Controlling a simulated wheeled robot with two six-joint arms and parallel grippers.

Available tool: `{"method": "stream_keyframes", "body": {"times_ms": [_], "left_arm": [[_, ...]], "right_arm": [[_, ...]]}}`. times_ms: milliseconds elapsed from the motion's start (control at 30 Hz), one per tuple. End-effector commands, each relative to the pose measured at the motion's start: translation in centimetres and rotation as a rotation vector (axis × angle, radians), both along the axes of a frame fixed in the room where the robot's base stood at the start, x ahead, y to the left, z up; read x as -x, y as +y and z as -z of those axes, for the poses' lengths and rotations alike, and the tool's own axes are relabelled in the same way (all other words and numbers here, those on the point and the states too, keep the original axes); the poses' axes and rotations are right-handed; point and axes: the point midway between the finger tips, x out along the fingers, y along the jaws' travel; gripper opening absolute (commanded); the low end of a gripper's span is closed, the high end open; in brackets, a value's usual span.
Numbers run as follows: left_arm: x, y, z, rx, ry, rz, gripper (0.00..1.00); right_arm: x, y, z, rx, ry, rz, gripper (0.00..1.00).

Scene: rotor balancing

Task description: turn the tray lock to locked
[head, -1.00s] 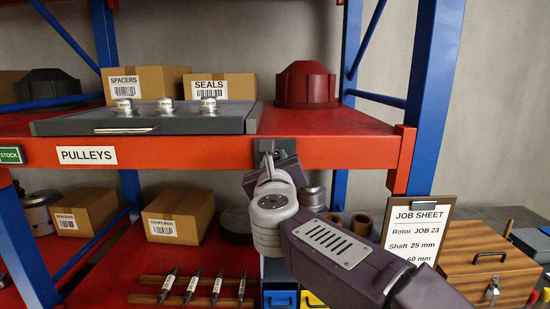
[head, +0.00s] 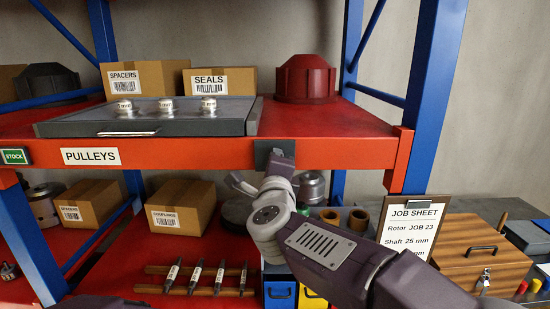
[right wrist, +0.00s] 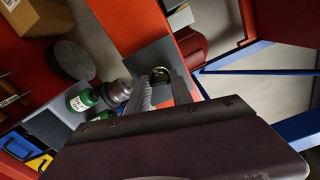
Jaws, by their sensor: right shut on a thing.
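The tray lock is on the red shelf beam below the tray's right end; its grey plate (head: 261,154) shows partly in the head view. My right gripper (head: 276,156) is at the plate, shut on the lock's knob. In the right wrist view the grey plate (right wrist: 147,60) lies behind the fingers, and the knob (right wrist: 160,72) shows as a small rounded piece between the right gripper's fingertips (right wrist: 163,78). The lock's markings are hidden. The grey tray (head: 75,126) lies on the upper shelf with several silver pulleys. My left gripper is out of view.
A red hub (head: 304,78) and the spacers (head: 137,78) and seals (head: 222,84) boxes stand on the upper shelf. A blue upright (head: 430,95) rises right of my arm. A job sheet (head: 412,228) and a wooden box (head: 483,256) stand at lower right.

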Motion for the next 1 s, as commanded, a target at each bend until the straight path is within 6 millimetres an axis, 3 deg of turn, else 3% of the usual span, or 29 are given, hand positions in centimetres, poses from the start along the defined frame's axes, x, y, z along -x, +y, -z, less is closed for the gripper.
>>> {"method": "stream_keyframes", "body": {"times_ms": [400,1000], "left_arm": [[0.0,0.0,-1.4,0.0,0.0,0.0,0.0],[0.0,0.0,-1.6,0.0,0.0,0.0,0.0]], "right_arm": [[0.0,0.0,-0.1,0.22,0.0,0.001,0.0],[0.0,0.0,0.0,0.27,0.0,0.0,0.0]]}}
